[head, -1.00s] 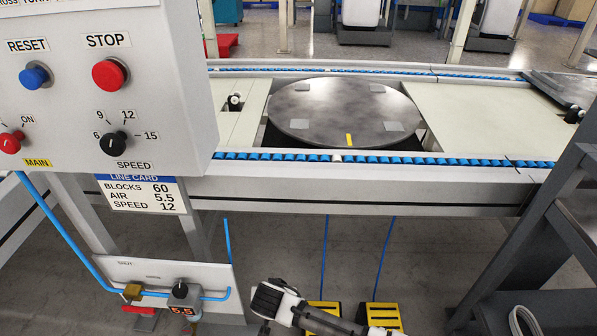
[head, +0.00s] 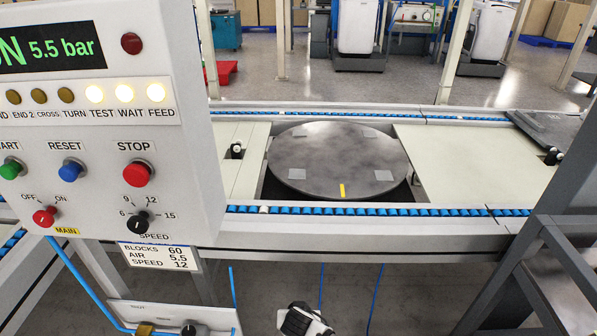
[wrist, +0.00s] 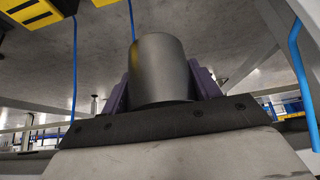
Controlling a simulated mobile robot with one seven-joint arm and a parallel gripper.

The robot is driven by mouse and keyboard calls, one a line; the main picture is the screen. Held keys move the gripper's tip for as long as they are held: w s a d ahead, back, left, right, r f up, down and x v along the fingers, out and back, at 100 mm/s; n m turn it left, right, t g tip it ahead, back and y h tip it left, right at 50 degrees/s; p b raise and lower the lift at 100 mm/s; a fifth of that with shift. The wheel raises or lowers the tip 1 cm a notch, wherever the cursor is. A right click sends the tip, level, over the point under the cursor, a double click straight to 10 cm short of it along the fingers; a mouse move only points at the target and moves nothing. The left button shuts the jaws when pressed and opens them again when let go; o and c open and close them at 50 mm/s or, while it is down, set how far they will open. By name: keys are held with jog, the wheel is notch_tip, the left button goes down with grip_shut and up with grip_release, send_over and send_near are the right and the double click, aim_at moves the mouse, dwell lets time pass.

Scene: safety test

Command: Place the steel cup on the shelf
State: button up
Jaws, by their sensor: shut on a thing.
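The steel cup (wrist: 158,58) is a plain grey cylinder in the middle of the wrist view. My gripper (wrist: 161,88) has its purple fingers on both sides of the cup, shut on it. The cup's lower part is hidden behind the dark gripper body. In the head view, neither the cup nor the fingers show; only a white and black part of my arm is at the bottom edge. A dark grey rack (head: 502,272) stands at the right of the head view. Whether it is the task's shelf I cannot tell.
A control box (head: 100,190) with buttons and lamps fills the left. A conveyor with blue rollers and a round grey turntable (head: 338,155) crosses ahead. A line card (head: 160,256) hangs below the box. Yellow pedals (wrist: 35,8) show in the wrist view. Open floor lies under the conveyor.

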jog(key=shift+s+r+p, duration=0.2)
jog(key=shift+r+p, duration=0.55)
jog(key=shift+p, duration=0.3)
jog(key=shift+s+r+p, duration=0.2)
jog(key=shift+r+p, duration=0.5)
jog(key=shift+p, duration=0.35)
jog(key=shift+s+r+p, duration=0.2)
jog(key=shift+r+p, duration=0.55)
jog(key=shift+p, duration=0.3)
jog(key=shift+a, duration=0.1)
